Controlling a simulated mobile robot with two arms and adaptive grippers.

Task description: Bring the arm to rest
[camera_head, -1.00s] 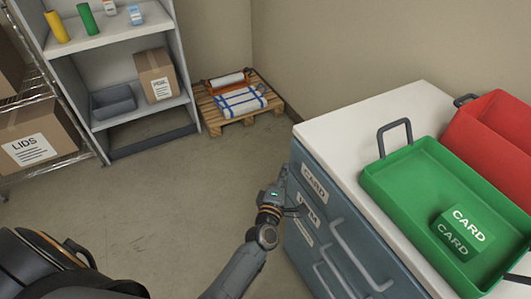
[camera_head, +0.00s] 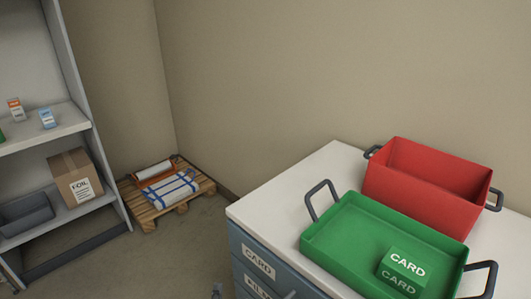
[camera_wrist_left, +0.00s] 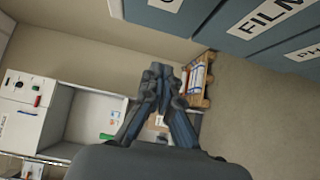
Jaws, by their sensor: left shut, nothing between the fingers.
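My left gripper (camera_wrist_left: 158,82) shows in its wrist view with its fingers together and nothing between them. In the head view only a small tip of the left gripper (camera_head: 217,291) shows at the bottom edge, in front of the blue-grey drawer cabinet (camera_head: 244,271). The rest of the left arm is out of the head view. The gripper appears apart from the drawer fronts in the wrist view. My right gripper is in neither view.
On the cabinet's white top (camera_head: 285,200) stand a green tray (camera_head: 345,215) holding a green CARD box (camera_head: 405,266), and a red bin (camera_head: 420,195). A pallet (camera_head: 150,217) with rolls lies in the corner. A shelf unit (camera_head: 60,130) stands left. Floor between is clear.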

